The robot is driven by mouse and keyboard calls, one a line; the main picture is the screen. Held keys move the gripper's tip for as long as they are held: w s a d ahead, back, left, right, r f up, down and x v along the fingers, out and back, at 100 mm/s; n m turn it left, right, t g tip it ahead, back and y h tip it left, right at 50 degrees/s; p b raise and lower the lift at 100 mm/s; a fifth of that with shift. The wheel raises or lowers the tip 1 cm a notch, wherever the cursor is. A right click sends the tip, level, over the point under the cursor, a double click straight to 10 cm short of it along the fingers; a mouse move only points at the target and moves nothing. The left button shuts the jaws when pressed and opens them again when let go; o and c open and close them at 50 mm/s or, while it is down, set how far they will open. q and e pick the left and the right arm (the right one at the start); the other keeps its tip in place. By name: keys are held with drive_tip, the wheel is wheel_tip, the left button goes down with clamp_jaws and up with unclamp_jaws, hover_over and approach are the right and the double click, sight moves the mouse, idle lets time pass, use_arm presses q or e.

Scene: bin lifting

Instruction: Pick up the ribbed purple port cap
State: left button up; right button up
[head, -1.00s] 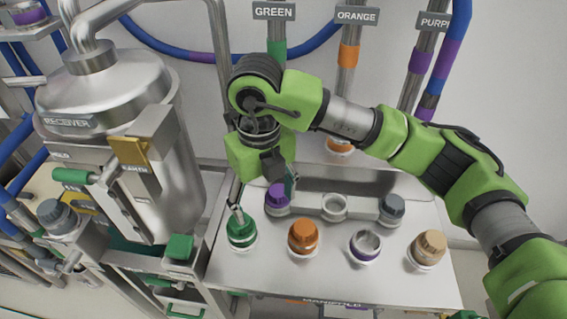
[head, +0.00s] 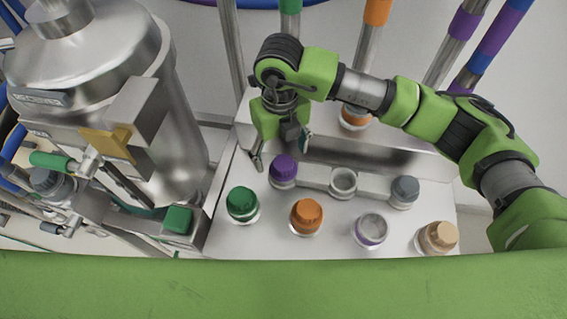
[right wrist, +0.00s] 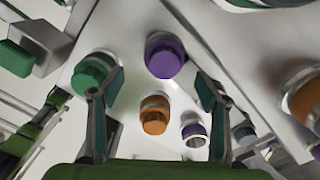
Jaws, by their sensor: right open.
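The purple cap (head: 283,169) sits upright on a holder at the left end of the raised bar on the white panel. It also shows in the right wrist view (right wrist: 166,60), beyond and between the open fingers. My right gripper (head: 281,152) is open and empty just above and behind the cap, with a finger on either side in the picture. I cannot tell whether a finger touches it. In the right wrist view the two teal-padded fingers (right wrist: 158,82) are spread wide. My left gripper is out of sight.
A green cap (head: 242,203), an orange cap (head: 306,215), an open purple-ringed port (head: 371,229) and a tan cap (head: 438,236) stand in front. An empty holder (head: 343,181) and a grey cap (head: 404,190) are to the right. A steel vessel (head: 110,80) stands left.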

sight(283, 163)
drive_tip(key=shift+d+f+p, duration=0.15)
drive_tip(key=shift+f+p, duration=0.4)
drive_tip(key=shift+f, duration=0.05)
drive_tip(key=f+p, duration=0.1)
drive_tip(key=f, duration=0.2)
drive_tip(key=shift+w+d+f+p, duration=0.2)
drive_tip(key=shift+f+p, duration=0.1)
drive_tip(key=shift+p, duration=0.05)
drive_tip(key=shift+f, duration=0.4)
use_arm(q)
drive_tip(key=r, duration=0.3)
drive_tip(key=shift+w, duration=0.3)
use_arm(e)
drive_tip(key=c, duration=1.4)
